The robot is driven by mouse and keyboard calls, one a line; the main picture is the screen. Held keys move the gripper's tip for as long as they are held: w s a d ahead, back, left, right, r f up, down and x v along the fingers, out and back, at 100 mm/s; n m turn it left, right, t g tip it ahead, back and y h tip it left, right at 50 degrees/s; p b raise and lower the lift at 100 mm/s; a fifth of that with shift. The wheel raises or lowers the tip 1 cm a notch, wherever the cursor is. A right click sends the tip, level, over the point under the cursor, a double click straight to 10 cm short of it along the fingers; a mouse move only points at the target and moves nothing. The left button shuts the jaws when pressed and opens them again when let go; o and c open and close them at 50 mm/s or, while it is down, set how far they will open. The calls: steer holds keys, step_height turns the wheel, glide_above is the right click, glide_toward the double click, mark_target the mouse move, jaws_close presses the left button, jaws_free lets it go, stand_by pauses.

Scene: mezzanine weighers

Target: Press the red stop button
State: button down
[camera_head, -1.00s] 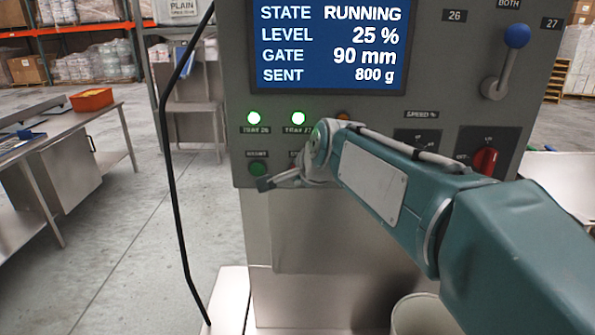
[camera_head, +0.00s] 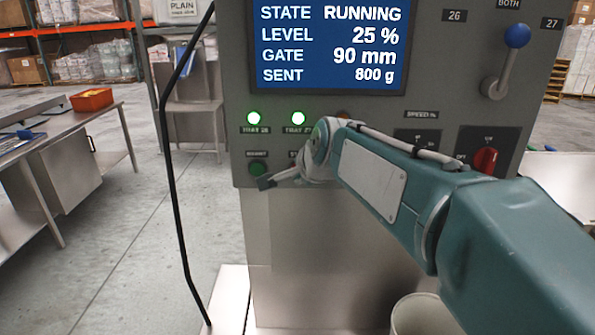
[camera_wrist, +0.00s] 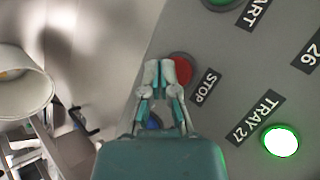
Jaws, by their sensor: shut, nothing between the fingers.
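The red stop button (camera_wrist: 180,70) shows in the wrist view on the grey panel (camera_wrist: 218,50), beside the label STOP. My gripper (camera_wrist: 160,66) is shut and empty, with its fingertips over or right beside the button's left part. I cannot tell whether they touch it. In the head view my gripper (camera_head: 266,183) is at the panel's lower edge, and the red button is hidden behind it. The green start button (camera_head: 258,169) is just left of and above my fingertips. The screen (camera_head: 328,45) reads STATE RUNNING, LEVEL 25 %, GATE 90 mm, SENT 800 g.
Two tray lamps (camera_head: 254,118) glow green above the buttons. A red selector knob (camera_head: 485,160) and a blue-ball lever (camera_head: 517,36) are on the panel's right. A black cable (camera_head: 170,170) hangs at left. A pale bucket (camera_head: 420,315) stands below my arm.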

steer(key=shift+w, duration=0.2)
steer(key=shift+w, duration=0.45)
stand_by(0.7)
steer(key=shift+s, duration=0.85)
steer(key=s, duration=0.5)
stand_by(0.4)
stand_by(0.4)
